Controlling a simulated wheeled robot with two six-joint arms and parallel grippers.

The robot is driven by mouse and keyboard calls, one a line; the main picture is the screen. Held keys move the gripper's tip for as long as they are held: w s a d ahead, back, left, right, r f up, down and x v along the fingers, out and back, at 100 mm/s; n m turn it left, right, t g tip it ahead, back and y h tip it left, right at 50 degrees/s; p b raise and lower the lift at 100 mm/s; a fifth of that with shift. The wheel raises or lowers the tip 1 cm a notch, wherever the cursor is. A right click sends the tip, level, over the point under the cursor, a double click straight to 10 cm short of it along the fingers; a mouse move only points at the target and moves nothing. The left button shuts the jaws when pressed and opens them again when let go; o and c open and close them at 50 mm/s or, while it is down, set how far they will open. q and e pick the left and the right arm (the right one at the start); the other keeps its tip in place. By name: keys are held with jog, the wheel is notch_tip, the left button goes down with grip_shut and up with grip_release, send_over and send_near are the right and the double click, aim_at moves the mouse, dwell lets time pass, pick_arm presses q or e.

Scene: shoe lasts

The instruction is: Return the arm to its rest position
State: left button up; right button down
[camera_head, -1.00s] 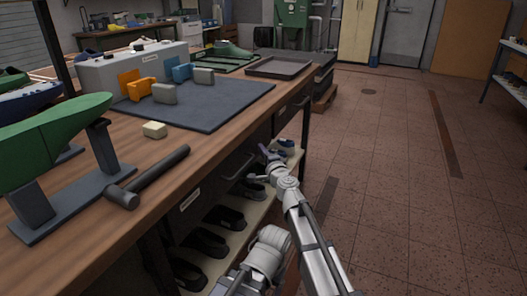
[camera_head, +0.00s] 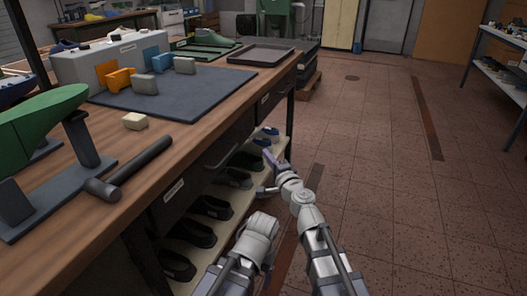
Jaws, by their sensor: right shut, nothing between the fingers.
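My right arm comes in from the bottom of the head view, beside the front of the workbench (camera_head: 190,128). My right gripper (camera_head: 268,158) is at its far end, low in front of the bench and over the lower shelf in the picture. It is small and seen from behind; it is shut and holds nothing that I can see. It appears apart from the bench. My left gripper is not in view.
On the bench are a green shoe last on a dark stand (camera_head: 85,140), a hammer (camera_head: 130,172), a pale block (camera_head: 135,121), a dark mat (camera_head: 190,98) with orange, blue and grey blocks, and a black tray (camera_head: 261,54). Shoes fill the lower shelf. Floor (camera_head: 390,190) at right is clear.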

jog(key=s+d+f+n+g+h, duration=0.1)
jog(key=s+d+f+n+g, duration=0.2)
jog(key=s+f+n+g, duration=0.4)
jog(key=s+d+f+n+g, duration=0.3)
jog(key=s+f+n, duration=0.15)
jog(key=f, duration=0.35)
jog(key=s+d+f+n+g+h, duration=0.1)
jog(key=s+d+f+g+h, duration=0.25)
jog(key=s+d, duration=0.35)
jog(key=s+d+f+g+h, duration=0.2)
jog(key=s+d+f+h, duration=0.25)
jog(key=d, duration=0.35)
jog(key=s+a+r+n+p, duration=0.1)
jog(key=s+a+n, duration=0.15)
jog(key=a, duration=0.35)
jog(key=s+a+r+n+p, duration=0.1)
jog(key=s+a+r+n, duration=0.15)
jog(key=a, duration=0.25)
notch_tip(320, 180, up, 35)
jog(key=m+p, duration=0.1)
jog(key=p, duration=3.4)
jog(key=shift+s+g, duration=0.25)
jog(key=shift+g, duration=0.1)
